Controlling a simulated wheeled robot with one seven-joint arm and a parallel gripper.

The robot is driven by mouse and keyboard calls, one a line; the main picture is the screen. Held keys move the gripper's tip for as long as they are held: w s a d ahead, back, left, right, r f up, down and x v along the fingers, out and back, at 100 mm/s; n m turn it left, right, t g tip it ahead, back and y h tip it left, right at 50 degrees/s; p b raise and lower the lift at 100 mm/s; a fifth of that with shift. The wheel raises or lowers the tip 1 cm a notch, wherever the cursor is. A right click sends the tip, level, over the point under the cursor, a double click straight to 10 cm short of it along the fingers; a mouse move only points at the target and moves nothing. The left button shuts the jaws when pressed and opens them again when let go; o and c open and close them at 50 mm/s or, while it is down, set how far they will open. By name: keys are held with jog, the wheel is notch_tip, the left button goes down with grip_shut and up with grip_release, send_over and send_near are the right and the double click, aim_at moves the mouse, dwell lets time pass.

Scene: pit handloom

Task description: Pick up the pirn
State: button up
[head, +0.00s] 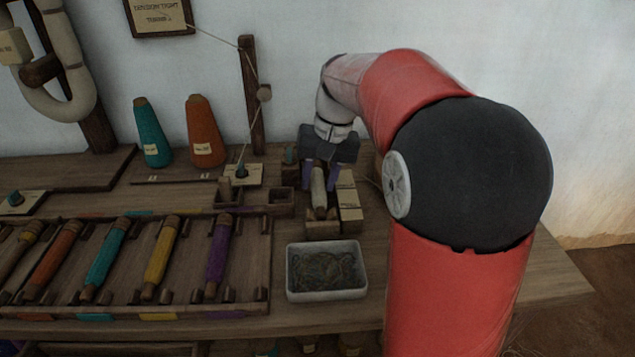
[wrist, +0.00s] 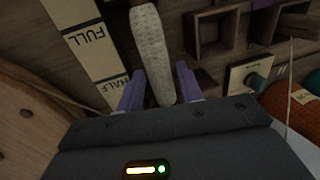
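The pirn (wrist: 149,48) is a slim bobbin wound with pale thread, with a brown wooden end. In the wrist view it lies lengthwise between the two purple fingers of my gripper (wrist: 160,82). The fingers stand apart, with a clear gap on the right of the pirn and a narrower one on the left. In the head view the pirn (head: 318,188) shows below my gripper (head: 319,177), over a small wooden holder (head: 322,226).
A gauge marked FULL and HALF (wrist: 92,40) stands close beside the pirn. Small wooden compartments (head: 279,200) are to its left. A grey tray of thread scraps (head: 326,271) sits in front. A rack of coloured pirns (head: 258,262) and thread cones (head: 204,130) are further left.

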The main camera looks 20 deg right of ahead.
jog(key=shift+c, duration=0.3)
jog(key=c, duration=0.7)
jog(key=shift+r, duration=0.15)
